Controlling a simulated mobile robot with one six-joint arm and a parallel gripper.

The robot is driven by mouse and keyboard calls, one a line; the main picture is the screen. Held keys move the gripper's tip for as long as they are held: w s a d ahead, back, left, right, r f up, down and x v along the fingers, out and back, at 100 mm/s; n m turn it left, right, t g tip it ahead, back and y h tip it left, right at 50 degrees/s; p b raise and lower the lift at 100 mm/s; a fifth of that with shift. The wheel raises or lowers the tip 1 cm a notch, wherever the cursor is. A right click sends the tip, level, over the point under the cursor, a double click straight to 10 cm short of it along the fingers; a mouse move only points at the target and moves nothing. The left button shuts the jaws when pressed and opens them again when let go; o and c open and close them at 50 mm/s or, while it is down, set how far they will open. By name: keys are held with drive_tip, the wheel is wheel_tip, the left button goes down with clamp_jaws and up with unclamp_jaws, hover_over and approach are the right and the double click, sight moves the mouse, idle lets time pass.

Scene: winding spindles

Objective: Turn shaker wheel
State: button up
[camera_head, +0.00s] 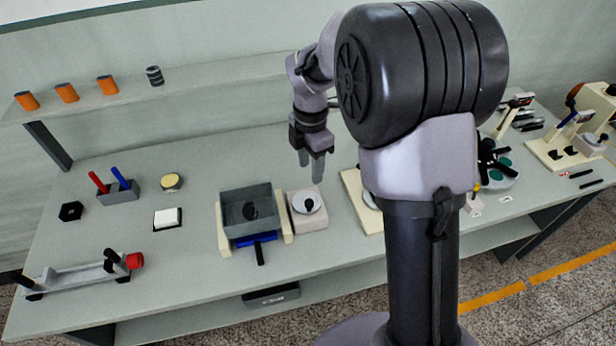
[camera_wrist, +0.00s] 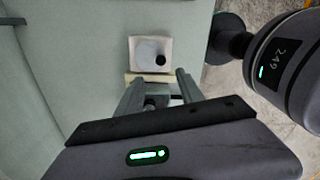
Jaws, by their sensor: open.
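The shaker wheel (camera_head: 308,201) is a light grey disc with a small black knob, on top of a cream block (camera_head: 309,220). The block stands on the bench just right of a grey open box between cream side plates (camera_head: 224,227). My gripper (camera_head: 312,168) hangs open and empty above and behind the wheel in the head view, fingers pointing down. In the wrist view the wheel (camera_wrist: 149,50) lies beyond the fingertips of the gripper (camera_wrist: 158,78), with its knob (camera_wrist: 160,60) at the right. The fingers are apart from it.
Left on the bench are a holder (camera_head: 119,196) with red and blue sticks, a white pad (camera_head: 168,217) and a long grey fixture (camera_head: 75,278). Orange spools (camera_head: 67,93) stand on the back shelf. My arm hides part of the bench to the right.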

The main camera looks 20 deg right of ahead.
sight(310, 201)
wheel_tip(310, 201, down, 15)
drive_tip(key=b, duration=0.4)
drive_tip(key=shift+r, duration=0.1)
drive_tip(key=shift+a, duration=0.1)
clamp_jaws()
